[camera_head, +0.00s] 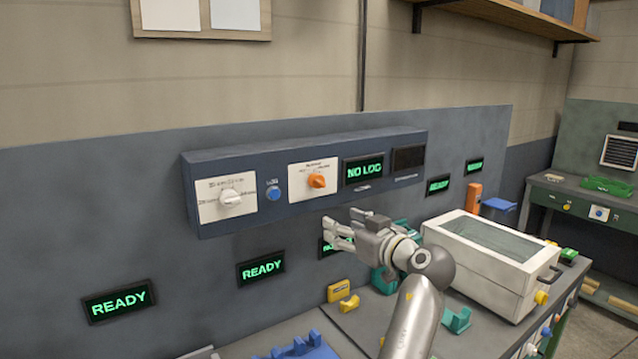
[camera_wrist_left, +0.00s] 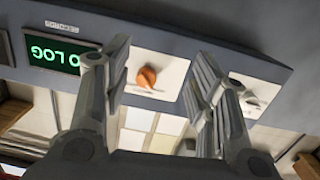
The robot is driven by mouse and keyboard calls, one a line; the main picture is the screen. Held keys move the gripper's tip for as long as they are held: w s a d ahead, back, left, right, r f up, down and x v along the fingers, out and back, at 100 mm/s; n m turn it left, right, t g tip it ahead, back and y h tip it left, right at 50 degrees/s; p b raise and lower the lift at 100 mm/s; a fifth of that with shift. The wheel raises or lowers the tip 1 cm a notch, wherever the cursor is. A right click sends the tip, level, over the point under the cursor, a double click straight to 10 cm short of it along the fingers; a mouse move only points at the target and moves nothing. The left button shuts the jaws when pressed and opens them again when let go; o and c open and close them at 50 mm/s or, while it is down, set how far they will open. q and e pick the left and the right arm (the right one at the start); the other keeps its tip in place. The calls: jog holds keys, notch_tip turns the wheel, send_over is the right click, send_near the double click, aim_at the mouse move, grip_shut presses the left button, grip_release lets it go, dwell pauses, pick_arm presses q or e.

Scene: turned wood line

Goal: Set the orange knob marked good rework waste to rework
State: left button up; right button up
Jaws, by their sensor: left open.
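The orange knob (camera_head: 316,181) sits on a white plate (camera_head: 312,193) on the blue-grey wall panel, left of a display reading NO LOG (camera_head: 363,169). The plate's lettering is too small to read. In the left wrist view the knob (camera_wrist_left: 146,77) shows between the open fingers, nearer the left finger. My left gripper (camera_head: 338,233) is open and empty, below and to the right of the knob, apart from it. My right gripper is not in view.
A white knob (camera_head: 231,198) and a blue button (camera_head: 273,193) are on the same panel, left of the orange knob. READY displays (camera_head: 261,268) hang below. A white box with a window (camera_head: 488,262) stands on the bench at right. Small yellow blocks (camera_head: 340,290) lie below the gripper.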

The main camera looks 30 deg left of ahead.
pick_arm(q)
jog(key=n+y, duration=0.1)
send_near(322, 184)
jog(key=p+x, duration=0.2)
jog(key=x, duration=0.2)
jog(key=p+x, duration=0.3)
jog(key=x, duration=0.1)
jog(key=shift+a+r, duration=0.25)
jog(key=shift+w+a+f+p, duration=0.15)
jog(key=shift+w+a+p, duration=0.1)
jog(key=shift+a+p, duration=0.25)
jog(key=c, duration=1)
